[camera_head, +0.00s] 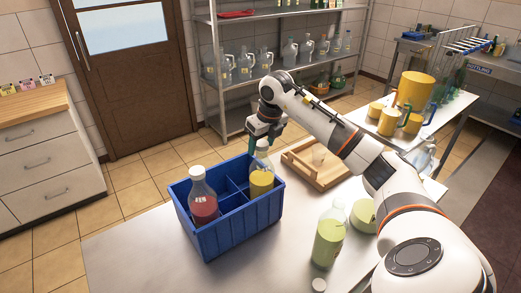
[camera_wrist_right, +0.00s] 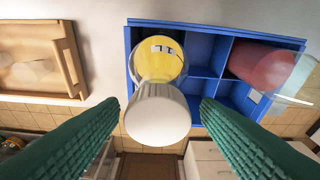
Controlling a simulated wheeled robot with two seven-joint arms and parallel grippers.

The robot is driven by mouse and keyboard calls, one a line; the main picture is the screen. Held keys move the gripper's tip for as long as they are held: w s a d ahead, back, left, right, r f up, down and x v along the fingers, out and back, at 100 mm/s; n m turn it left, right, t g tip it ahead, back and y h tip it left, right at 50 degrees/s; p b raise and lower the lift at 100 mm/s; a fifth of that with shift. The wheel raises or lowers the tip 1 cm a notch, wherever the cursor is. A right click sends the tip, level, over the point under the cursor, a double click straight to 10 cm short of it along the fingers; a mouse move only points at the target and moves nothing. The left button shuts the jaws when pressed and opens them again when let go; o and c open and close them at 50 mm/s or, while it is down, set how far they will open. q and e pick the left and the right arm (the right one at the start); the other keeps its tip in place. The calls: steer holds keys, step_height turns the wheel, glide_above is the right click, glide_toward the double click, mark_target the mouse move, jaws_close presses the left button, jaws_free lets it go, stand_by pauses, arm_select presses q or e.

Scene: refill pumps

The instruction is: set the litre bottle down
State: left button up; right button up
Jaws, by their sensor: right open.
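A clear bottle with yellow contents (camera_head: 262,181) stands in the right-hand compartment of the blue crate (camera_head: 245,223). In the right wrist view the yellow bottle (camera_wrist_right: 160,62) shows its large white cap (camera_wrist_right: 157,115) towards the camera. My right gripper (camera_head: 264,138) is over this bottle's top. In the wrist view its green fingers are spread wide, one on each side of the cap, with gaps showing. A bottle with red contents (camera_head: 203,205) stands in the crate's left part, and it also shows in the wrist view (camera_wrist_right: 262,65). My left gripper is not in view.
A bottle with pale green contents (camera_head: 328,241) stands on the metal table (camera_head: 135,250), with a round pale green container (camera_head: 363,215) beside it and a small white cap (camera_head: 319,284) in front. A wooden tray (camera_head: 303,178) lies behind the crate's right side.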

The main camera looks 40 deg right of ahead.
steer(key=b+v, duration=0.1)
steer(key=v, duration=0.8)
steer(key=shift+r, duration=0.2)
